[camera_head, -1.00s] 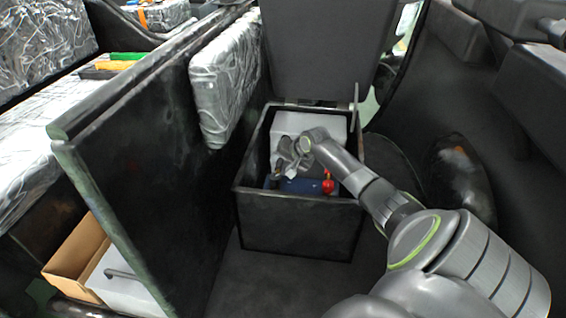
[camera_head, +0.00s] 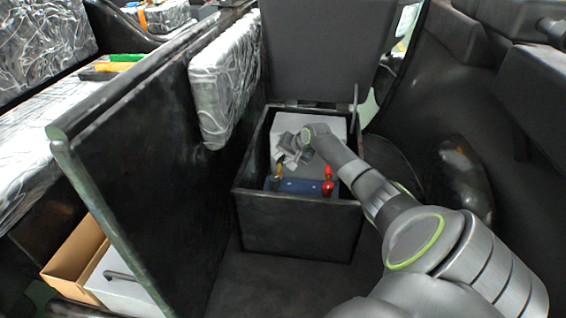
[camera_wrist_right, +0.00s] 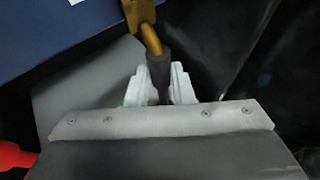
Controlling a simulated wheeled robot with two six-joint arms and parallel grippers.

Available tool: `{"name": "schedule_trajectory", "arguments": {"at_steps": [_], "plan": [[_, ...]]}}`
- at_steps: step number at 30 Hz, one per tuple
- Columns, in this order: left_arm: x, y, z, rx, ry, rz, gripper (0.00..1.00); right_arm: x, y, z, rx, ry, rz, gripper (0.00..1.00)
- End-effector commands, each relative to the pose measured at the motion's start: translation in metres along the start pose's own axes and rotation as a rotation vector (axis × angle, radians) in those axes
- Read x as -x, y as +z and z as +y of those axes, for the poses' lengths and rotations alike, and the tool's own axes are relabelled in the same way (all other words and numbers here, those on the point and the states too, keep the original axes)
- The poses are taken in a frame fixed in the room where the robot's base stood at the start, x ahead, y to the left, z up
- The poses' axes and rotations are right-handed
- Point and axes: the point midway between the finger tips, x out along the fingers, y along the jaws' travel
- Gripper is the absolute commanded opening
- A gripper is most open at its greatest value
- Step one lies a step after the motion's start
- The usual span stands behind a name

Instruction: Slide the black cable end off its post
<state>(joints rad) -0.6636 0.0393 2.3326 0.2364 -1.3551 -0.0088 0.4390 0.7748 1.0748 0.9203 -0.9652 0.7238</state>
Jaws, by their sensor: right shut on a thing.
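The black cable end shows as a brass-coloured lug (camera_wrist_right: 140,12) with a dark sleeve (camera_wrist_right: 158,70) in the right wrist view. My right gripper (camera_wrist_right: 159,88) has its two pale fingers shut on the sleeve. In the head view, my right gripper (camera_head: 291,152) is inside the open black box, and the brass lug (camera_head: 279,164) shows just below it. The lug is above a dark post (camera_head: 276,184) at the battery's left; whether they touch is unclear. The blue battery (camera_head: 302,186) lies low in the box. My left gripper is not in view.
A red terminal (camera_head: 328,188) stands at the battery's right. The black box (camera_head: 298,228) has its lid (camera_head: 325,45) raised behind. A tall black panel (camera_head: 150,170) stands close on the left. A grey block (camera_head: 335,128) fills the box's back.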

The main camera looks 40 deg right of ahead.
Motion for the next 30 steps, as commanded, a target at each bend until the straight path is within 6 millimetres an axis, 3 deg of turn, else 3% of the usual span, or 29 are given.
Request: {"name": "schedule_trajectory", "arguments": {"at_steps": [6, 17, 18, 22, 30], "plan": [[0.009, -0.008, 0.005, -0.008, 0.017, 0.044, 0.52, -0.007, -0.017, 0.001, -0.001, 0.0, 0.003, 0.0], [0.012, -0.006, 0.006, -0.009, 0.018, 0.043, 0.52, -0.006, -0.021, -0.001, 0.002, -0.003, 0.009, 0.0], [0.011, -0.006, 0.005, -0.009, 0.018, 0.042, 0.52, -0.006, -0.022, -0.001, 0.002, -0.003, 0.009, 0.25], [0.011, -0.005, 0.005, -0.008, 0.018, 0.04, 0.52, -0.006, -0.021, -0.001, 0.001, -0.002, 0.007, 0.42], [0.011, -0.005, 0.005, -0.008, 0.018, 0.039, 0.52, -0.007, -0.019, 0.0, 0.0, -0.002, 0.003, 0.43]]}}
